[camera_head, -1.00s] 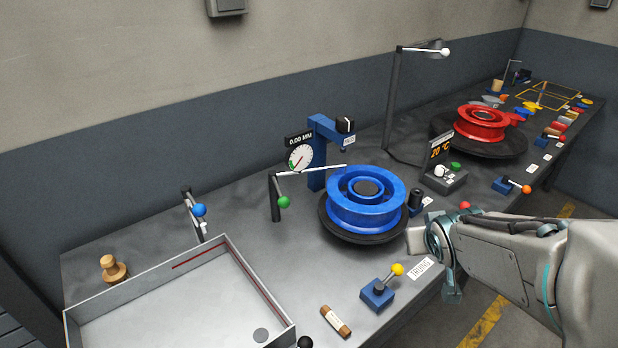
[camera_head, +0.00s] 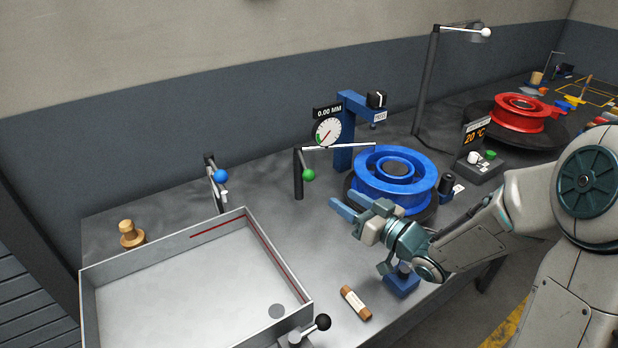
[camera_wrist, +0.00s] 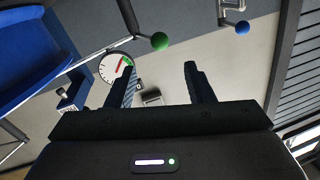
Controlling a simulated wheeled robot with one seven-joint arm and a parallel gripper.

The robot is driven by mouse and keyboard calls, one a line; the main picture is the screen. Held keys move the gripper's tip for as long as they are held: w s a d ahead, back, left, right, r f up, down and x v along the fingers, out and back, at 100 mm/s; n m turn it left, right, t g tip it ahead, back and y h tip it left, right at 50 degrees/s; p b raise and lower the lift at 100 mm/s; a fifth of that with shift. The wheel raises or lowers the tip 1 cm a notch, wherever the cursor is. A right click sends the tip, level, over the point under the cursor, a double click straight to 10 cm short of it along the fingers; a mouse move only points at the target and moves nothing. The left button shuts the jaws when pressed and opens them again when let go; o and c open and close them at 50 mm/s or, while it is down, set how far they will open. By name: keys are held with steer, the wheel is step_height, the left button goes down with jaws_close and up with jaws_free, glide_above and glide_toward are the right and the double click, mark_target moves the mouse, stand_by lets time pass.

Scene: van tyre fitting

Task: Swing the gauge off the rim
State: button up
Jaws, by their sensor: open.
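The round white gauge dial (camera_head: 326,132) shows 0.00 MM on its display. A black post (camera_head: 298,178) stands in front of it, with a thin white rod (camera_head: 340,147) reaching right to above the far edge of the blue rim (camera_head: 372,190). A green ball (camera_head: 309,175) sits on a short lever at the post. My gripper (camera_head: 340,200) is open and empty, in front of the rim and lower right of the green ball, apart from it. In the wrist view the green ball (camera_wrist: 160,41) appears just beyond the fingertips (camera_wrist: 160,67), with the dial (camera_wrist: 115,67) left.
A grey tray (camera_head: 190,240) fills the bench's left front. A blue-ball lever (camera_head: 221,176) stands behind it and a black-ball lever (camera_head: 322,322) at its right corner. A brown cylinder (camera_head: 356,303) lies in front. A blue gauge stand (camera_head: 343,155) rises behind the rim.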

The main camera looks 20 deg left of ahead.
mark_target(313, 179)
steer(key=p+x, duration=0.1)
steer(key=x, duration=1.2)
steer(key=shift+d, duration=0.1)
steer(key=shift+c, duration=0.3)
